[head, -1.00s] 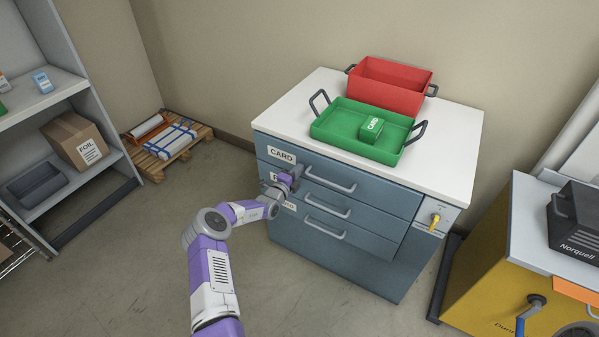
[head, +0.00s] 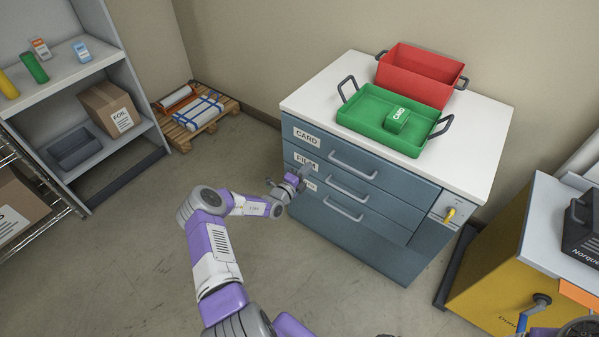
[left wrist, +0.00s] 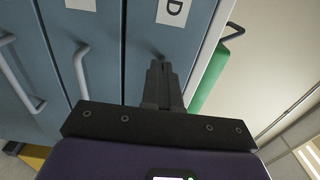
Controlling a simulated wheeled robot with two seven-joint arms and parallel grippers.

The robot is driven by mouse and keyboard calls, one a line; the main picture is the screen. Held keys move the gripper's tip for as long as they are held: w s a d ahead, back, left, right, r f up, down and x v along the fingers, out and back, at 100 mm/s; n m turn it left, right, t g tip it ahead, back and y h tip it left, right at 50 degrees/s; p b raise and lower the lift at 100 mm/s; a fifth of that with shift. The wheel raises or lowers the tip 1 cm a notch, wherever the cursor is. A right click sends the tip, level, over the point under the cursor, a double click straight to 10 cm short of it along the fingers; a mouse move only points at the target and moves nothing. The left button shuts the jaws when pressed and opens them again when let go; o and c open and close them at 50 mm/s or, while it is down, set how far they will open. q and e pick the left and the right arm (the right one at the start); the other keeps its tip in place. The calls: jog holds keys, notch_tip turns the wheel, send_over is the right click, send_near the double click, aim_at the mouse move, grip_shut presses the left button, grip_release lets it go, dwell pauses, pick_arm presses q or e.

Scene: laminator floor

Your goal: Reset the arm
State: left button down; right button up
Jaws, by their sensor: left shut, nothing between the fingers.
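My left arm reaches in from the bottom of the head view, bent at the elbow. My left gripper (head: 304,173) is in front of the left end of the blue drawer cabinet (head: 345,245), near the FILM label (head: 306,160). In the left wrist view the gripper's fingers (left wrist: 162,68) are together with nothing between them, and drawer fronts and handles show beyond. I cannot tell whether the fingertips touch the cabinet. The drawers look shut. My right gripper is not in view.
A yellow machine (head: 490,265) is at right. A shelf unit (head: 85,80) and a pallet (head: 185,137) are at left. Open floor lies between.

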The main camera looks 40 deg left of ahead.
pick_arm(q)
jog(key=shift+s+p, duration=0.3)
jog(key=shift+s, duration=1.55)
jog(key=shift+d, duration=0.1)
jog(key=s+d+f+m+g+h, duration=0.4)
jog(key=d+m, duration=0.4)
jog(key=d, duration=0.5)
jog(key=s+d+f+m+g+h, duration=0.15)
jog(key=d+m+g+h, duration=0.5)
jog(key=d, duration=0.65)
jog(key=s+d+f+n+g+y, duration=0.1)
jog(key=s+d+n+g+y, duration=0.1)
jog(key=s+n, duration=0.9)
jog(key=s+d+f+n+g+y, duration=0.2)
jog(key=s+d+n+g, duration=0.3)
jog(key=s+n, duration=0.7)
jog(key=d+n+y, duration=0.1)
jog(key=d+n, duration=0.1)
jog(key=n, duration=0.9)
jog(key=shift+s+n+y, duration=0.15)
jog(key=shift+n+y, duration=0.2)
